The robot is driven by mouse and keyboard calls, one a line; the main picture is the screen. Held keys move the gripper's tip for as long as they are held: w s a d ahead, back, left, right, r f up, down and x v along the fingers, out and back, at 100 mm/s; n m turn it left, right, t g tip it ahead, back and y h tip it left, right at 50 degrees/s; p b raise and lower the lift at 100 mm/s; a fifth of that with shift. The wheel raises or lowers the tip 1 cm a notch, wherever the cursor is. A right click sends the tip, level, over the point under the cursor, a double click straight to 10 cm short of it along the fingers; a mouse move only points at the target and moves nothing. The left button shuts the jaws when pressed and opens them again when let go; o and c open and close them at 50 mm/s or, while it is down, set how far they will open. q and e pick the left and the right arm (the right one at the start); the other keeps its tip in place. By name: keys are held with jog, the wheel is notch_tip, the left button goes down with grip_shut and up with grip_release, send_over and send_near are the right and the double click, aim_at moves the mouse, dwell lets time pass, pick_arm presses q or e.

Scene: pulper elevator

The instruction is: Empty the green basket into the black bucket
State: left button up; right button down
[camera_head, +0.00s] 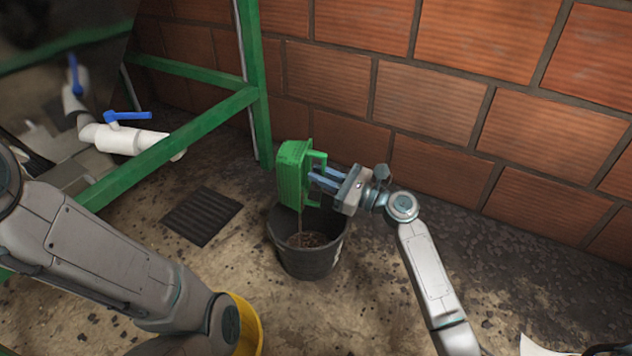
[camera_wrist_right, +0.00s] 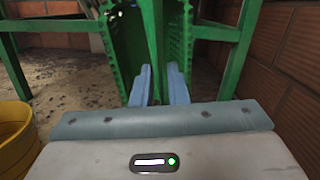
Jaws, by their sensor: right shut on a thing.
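The green basket (camera_head: 292,174) is tipped on its side above the black bucket (camera_head: 309,258) in the head view. My right gripper (camera_head: 318,181) is shut on the basket's handle, at the basket's right side. A thin brown stream falls from the basket into the bucket, and brown matter lies in the bucket's bottom. In the right wrist view the basket (camera_wrist_right: 124,45) stands close ahead of the gripper's blue fingers (camera_wrist_right: 158,85). The inside of the basket is largely hidden in the head view. My left arm shows at the left, but its gripper is out of view.
A green metal frame (camera_head: 254,110) and a white pipe with a blue valve handle (camera_head: 128,139) stand at the left. A brick wall (camera_head: 420,95) runs behind. A yellow container (camera_head: 247,325) is partly behind my left arm. A dark floor grate (camera_head: 202,215) lies left of the bucket.

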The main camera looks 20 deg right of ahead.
jog(key=shift+s+d+f+m+t+y+b, duration=0.25)
jog(key=shift+s+d+t+y+b, duration=0.35)
jog(key=shift+b, duration=0.9)
jog(key=shift+s+d+f+m+t+y+b, duration=0.35)
jog(key=shift+d+t+b, duration=0.35)
jog(key=shift+b, duration=0.75)
jog(key=shift+s+d+f+m+t+y+b, duration=0.25)
jog(key=shift+d+t+y+b, duration=0.45)
jog(key=shift+b, duration=0.8)
jog(key=shift+r, duration=0.1)
